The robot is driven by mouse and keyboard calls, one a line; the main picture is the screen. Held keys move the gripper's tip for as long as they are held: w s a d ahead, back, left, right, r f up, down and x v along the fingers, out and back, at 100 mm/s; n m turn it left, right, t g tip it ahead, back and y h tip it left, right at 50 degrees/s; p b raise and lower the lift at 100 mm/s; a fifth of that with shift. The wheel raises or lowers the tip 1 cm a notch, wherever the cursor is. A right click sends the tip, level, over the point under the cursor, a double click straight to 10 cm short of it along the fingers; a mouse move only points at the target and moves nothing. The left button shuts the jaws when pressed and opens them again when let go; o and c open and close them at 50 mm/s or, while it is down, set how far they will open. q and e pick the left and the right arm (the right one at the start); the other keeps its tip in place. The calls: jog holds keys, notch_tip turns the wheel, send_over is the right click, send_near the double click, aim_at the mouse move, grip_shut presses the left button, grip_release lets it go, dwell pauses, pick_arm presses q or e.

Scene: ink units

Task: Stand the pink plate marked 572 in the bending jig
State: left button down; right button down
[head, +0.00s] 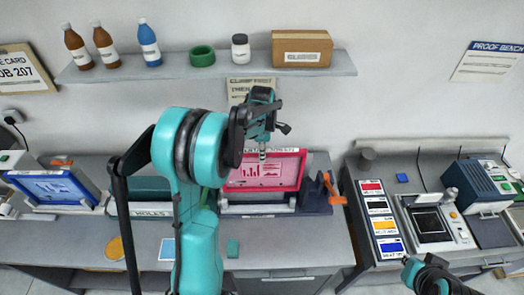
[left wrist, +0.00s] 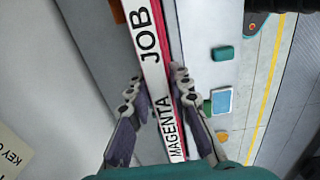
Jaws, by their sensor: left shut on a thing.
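The pink plate (head: 262,174) stands upright with its printed chart facing me, in front of the wall. Its white top edge reads MAGENTA JOB in the left wrist view (left wrist: 158,75); the number is out of sight there. My left gripper (head: 262,152) is shut on that top edge, one finger on each face. The bending jig (head: 318,203) with an orange lever is at the plate's right, and its grey rail runs along the plate's lower edge. I cannot tell whether the plate rests in it. My right gripper (head: 430,277) is partly cut off at the bottom right.
A blue plate (head: 52,187) stands in a similar frame at the far left. My left arm hides part of the bench middle. A teal block (head: 233,248) lies in front. Ink swatches (head: 380,218) and machines stand at the right. A shelf (head: 200,68) with bottles hangs above.

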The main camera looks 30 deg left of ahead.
pick_arm(q)
jog(key=shift+f, duration=0.65)
notch_tip(320, 180, down, 10)
jog(key=b, duration=0.9)
jog(key=shift+f+b, duration=0.25)
jog(key=shift+b, duration=0.1)
jog(key=shift+s, duration=0.15)
jog(key=c, duration=1.3)
grip_release()
notch_tip(320, 180, up, 12)
jog(key=shift+r, duration=0.1)
